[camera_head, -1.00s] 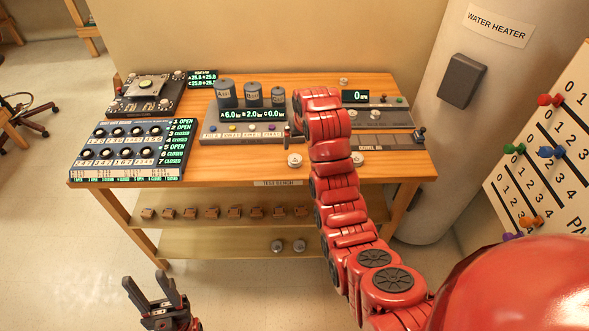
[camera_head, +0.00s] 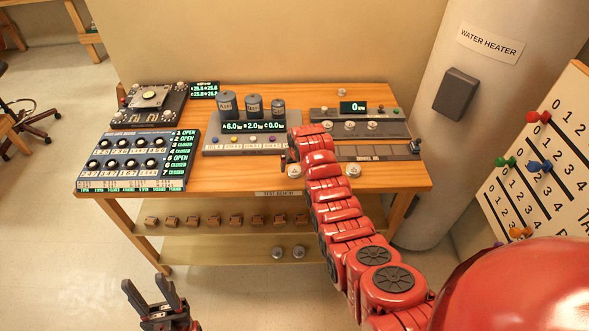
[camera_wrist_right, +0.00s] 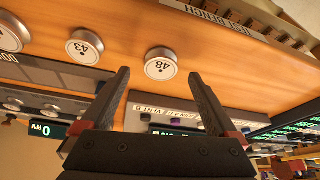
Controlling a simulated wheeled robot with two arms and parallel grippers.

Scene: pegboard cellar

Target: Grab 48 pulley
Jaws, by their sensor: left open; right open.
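The 48 pulley (camera_wrist_right: 161,65), a small pale disc with a dark-printed number, stands on the bench top near its front edge in the right wrist view. My right gripper (camera_wrist_right: 158,76) is open, its two fingers pointing toward that pulley, with nothing between them. My left gripper (camera_head: 147,286) is open and empty, low in front of the bench at the left.
A 43 pulley (camera_wrist_right: 85,47) stands beside the 48, with another pulley (camera_wrist_right: 8,35) beyond it. The wooden bench (camera_head: 235,185) carries a control panel (camera_head: 135,155), several grey weights (camera_head: 253,106) and a rig with a display (camera_head: 358,116). A water heater (camera_head: 450,130) stands at right.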

